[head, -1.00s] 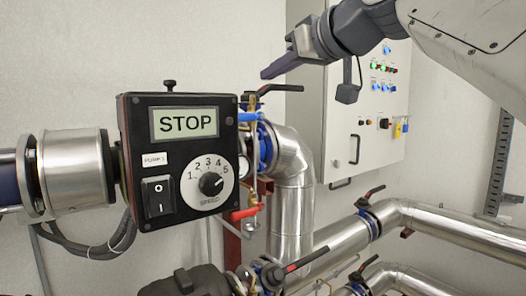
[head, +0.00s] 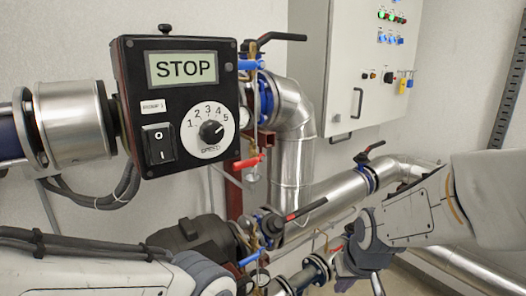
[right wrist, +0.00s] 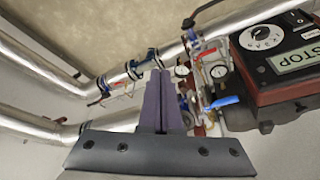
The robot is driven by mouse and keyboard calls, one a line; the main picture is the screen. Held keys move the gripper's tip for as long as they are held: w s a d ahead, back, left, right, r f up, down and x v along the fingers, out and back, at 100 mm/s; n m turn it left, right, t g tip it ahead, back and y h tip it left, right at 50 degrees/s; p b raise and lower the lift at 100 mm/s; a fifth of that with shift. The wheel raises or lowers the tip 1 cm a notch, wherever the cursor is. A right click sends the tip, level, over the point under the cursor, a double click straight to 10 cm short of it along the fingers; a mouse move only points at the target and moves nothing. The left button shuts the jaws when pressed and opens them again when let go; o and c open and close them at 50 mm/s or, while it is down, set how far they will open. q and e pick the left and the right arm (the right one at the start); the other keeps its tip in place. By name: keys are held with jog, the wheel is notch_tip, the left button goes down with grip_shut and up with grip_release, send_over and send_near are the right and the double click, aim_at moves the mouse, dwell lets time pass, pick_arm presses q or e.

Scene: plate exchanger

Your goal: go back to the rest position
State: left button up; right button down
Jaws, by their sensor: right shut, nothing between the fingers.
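My right gripper shows in the right wrist view (right wrist: 158,76) with its two purple fingers pressed together and nothing between them. In the head view my right arm comes in from the right edge, and its wrist hangs low in front of the pipes; the fingertips cannot be made out there. My left arm crosses the bottom left corner of the head view, and its gripper is not in view.
The black pump control box (head: 180,105) reads STOP, with its speed knob (head: 211,131) near 5. A white cabinet (head: 370,70) hangs on the back wall. Silver pipes (head: 330,205) with several valve levers run behind my right wrist. A red-handled valve (head: 250,161) sits beside the box.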

jog(key=s+f+g, duration=0.1)
jog(key=s+f, duration=0.4)
jog(key=s, duration=0.2)
jog(key=s+a+r+n+g+b, duration=0.1)
jog(key=s+a+r+n+g, duration=0.2)
jog(key=s+a+n, duration=0.4)
jog(key=s+a+r, duration=0.1)
jog(key=s+a, duration=0.4)
jog(key=s, duration=0.1)
jog(key=shift+a+r+y+b, duration=0.2)
jog(key=shift+y+b, duration=0.1)
jog(key=shift+b, duration=0.05)
